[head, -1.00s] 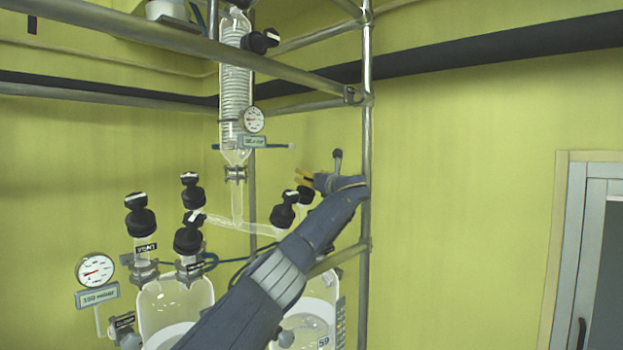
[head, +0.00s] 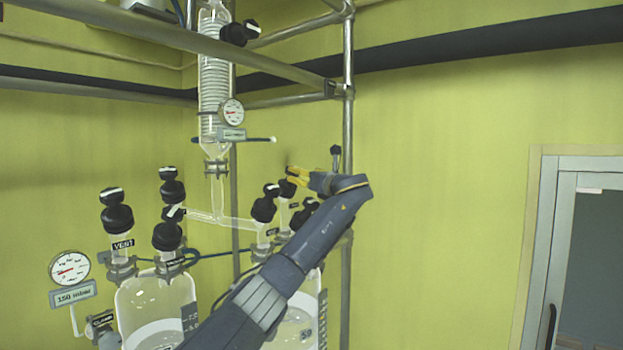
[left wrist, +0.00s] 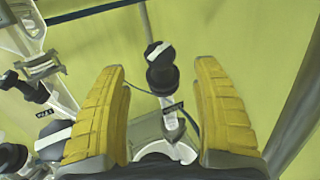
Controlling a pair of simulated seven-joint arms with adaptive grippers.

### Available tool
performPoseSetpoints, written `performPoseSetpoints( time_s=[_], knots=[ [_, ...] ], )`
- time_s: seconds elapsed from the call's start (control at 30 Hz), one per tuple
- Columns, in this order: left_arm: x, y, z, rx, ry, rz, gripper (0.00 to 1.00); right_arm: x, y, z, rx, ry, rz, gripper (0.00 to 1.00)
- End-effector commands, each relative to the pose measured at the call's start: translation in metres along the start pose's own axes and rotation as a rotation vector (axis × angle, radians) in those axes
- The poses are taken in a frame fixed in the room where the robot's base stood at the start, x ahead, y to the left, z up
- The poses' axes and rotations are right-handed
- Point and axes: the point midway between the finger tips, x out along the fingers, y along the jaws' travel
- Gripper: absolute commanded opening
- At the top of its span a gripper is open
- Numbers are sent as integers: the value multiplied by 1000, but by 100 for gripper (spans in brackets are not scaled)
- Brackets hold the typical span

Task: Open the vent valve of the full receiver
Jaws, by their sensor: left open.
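Two glass receivers stand at the bottom of the head view. The left receiver (head: 140,305) has several black-capped valves, one with a VENT label (head: 122,244) under its black knob (head: 116,218); pale liquid shows low in it. The right receiver (head: 312,310) is partly hidden behind my left arm, so its fill is unclear. My left gripper (head: 297,174) is open and empty above this receiver's black valve knobs (head: 287,190). In the left wrist view, a black knob with a white stripe (left wrist: 160,68) lies ahead between the yellow fingers (left wrist: 162,115), apart from both. The label beneath it is unreadable.
A glass condenser (head: 214,90) with a small gauge (head: 231,111) hangs above. A vertical metal post (head: 348,90) stands close behind my left wrist. A gauge (head: 70,268) reads beside the left receiver. Open room lies to the right, before the wall.

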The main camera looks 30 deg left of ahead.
Motion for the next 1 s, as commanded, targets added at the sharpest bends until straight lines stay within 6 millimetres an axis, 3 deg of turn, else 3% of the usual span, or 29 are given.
performPoseSetpoints(
  time_s=[0.23, 0.5, 0.83, 1.0],
  knots=[
    [-26, -1, -1, 1, 0, -2, 67, 0, 0, 0, 0, 0, 0, 44],
    [-36, 0, 0, 0, 0, 0, 67, 0, 0, 0, 0, 0, 0, 44],
    [-35, 0, -4, 5, 2, 1, 67, 0, 0, 0, 0, 0, 0, 44],
    [-10, 24, -24, 2, 25, 33, 67, 0, 0, -2, 0, 3, 0, 44]
  ],
)
